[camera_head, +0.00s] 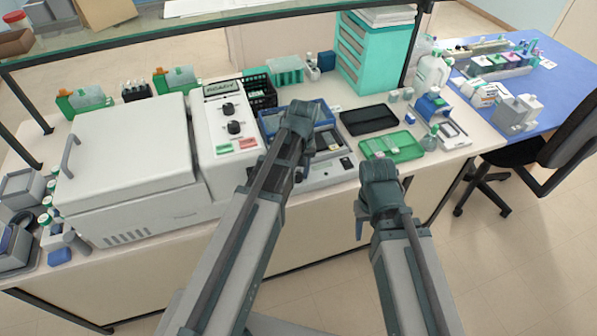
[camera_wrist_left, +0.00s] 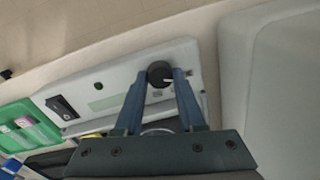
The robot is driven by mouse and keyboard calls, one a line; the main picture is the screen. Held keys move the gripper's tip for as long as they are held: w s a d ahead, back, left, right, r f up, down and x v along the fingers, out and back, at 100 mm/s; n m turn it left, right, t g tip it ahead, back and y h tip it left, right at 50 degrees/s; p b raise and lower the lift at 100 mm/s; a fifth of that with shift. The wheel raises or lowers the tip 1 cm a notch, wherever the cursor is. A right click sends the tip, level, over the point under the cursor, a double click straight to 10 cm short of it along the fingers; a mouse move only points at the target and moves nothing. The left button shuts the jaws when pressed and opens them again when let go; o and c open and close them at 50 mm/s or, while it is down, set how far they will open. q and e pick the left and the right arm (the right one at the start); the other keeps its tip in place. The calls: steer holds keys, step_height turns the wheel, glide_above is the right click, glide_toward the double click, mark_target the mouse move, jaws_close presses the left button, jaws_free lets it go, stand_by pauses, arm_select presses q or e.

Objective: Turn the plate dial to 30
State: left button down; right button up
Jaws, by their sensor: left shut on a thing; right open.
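The plate dial (camera_wrist_left: 159,74) is a small black round knob with a white mark, on the pale front panel of the plate (camera_wrist_left: 118,78). My left gripper (camera_wrist_left: 160,80) has its two blue-grey fingers on either side of the dial, shut on it. In the head view, the plate (camera_head: 330,175) is a low grey-white unit, partly hidden behind my left gripper (camera_head: 299,172); the dial is hidden there. The dial's numbers are too small to read. My right gripper (camera_head: 378,178) is open and empty in front of the bench, right of the plate.
A white machine with two black knobs (camera_head: 232,127) stands left of the plate. A green tray (camera_head: 392,146) and a black tray (camera_head: 369,120) lie to its right. A black switch (camera_wrist_left: 62,107) is on the plate's panel. The floor in front is clear.

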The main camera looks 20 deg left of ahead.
mark_target(301, 176)
arm_select(q)
steer(key=c, duration=0.5)
jaws_free()
steer(key=r+p, duration=1.3)
steer(key=shift+w+d+r+p, duration=0.15)
steer(key=shift+d+r+p, duration=0.15)
steer(key=shift+r+p, duration=0.1)
steer(key=s+d+f+m+b, duration=0.2)
steer(key=s+d+f+b, duration=0.1)
steer(key=s, duration=0.2)
steer(key=s+d+f+m+b, duration=0.3)
steer(key=s, duration=0.2)
steer(key=s+d+f+m+b, duration=0.3)
steer(key=s+d+f+b, duration=0.1)
steer(key=s, duration=0.1)
steer(key=shift+y, duration=0.3)
